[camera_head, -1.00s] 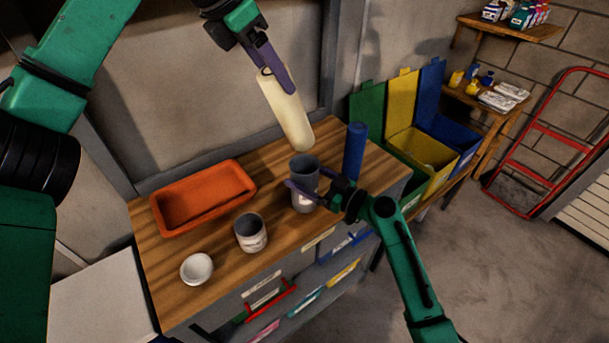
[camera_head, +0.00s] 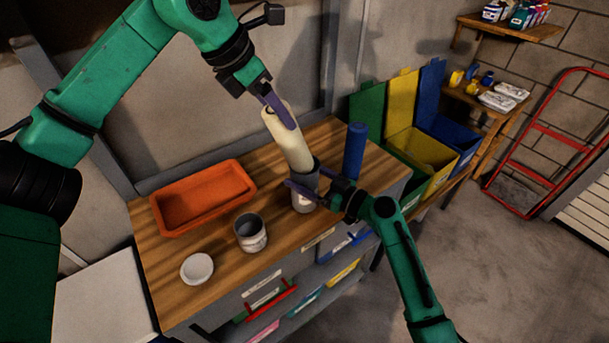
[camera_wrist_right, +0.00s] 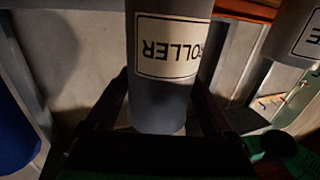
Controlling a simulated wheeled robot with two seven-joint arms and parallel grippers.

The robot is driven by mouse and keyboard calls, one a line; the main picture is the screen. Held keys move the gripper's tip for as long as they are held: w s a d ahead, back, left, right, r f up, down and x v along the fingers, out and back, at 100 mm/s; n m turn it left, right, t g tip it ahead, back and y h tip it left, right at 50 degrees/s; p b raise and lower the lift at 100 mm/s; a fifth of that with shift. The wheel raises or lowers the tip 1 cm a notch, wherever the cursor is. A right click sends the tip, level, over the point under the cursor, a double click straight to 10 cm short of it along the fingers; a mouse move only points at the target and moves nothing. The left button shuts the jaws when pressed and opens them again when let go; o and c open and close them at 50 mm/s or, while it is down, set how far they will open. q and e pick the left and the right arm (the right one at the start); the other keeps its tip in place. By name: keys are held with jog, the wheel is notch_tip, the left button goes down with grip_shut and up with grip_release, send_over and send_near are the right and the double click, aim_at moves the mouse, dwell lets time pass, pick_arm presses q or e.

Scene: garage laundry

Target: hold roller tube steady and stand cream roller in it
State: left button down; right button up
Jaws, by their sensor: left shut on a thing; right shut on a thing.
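The grey roller tube (camera_head: 304,199) stands upright on the wooden worktop. My right gripper (camera_head: 310,186) is shut around it from the right. In the right wrist view the tube (camera_wrist_right: 162,95) shows its ROLLER label between the fingers of my right gripper (camera_wrist_right: 160,110). The cream roller (camera_head: 288,142) is slightly tilted, its lower end at or inside the tube's mouth; how deep it sits I cannot tell. My left gripper (camera_head: 280,108) is shut on its upper end from above.
A blue roller (camera_head: 354,152) stands right behind the tube. A grey labelled can (camera_head: 250,233), a white bowl (camera_head: 197,269) and an orange tray (camera_head: 166,222) are on the worktop (camera_head: 225,265) to the left. Green, yellow and blue bins (camera_head: 440,175) stand at the right.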

pick_arm(q)
jog(key=shift+f, duration=0.35)
grip_release()
jog(key=shift+f, duration=0.1)
jog(key=v, duration=1.2)
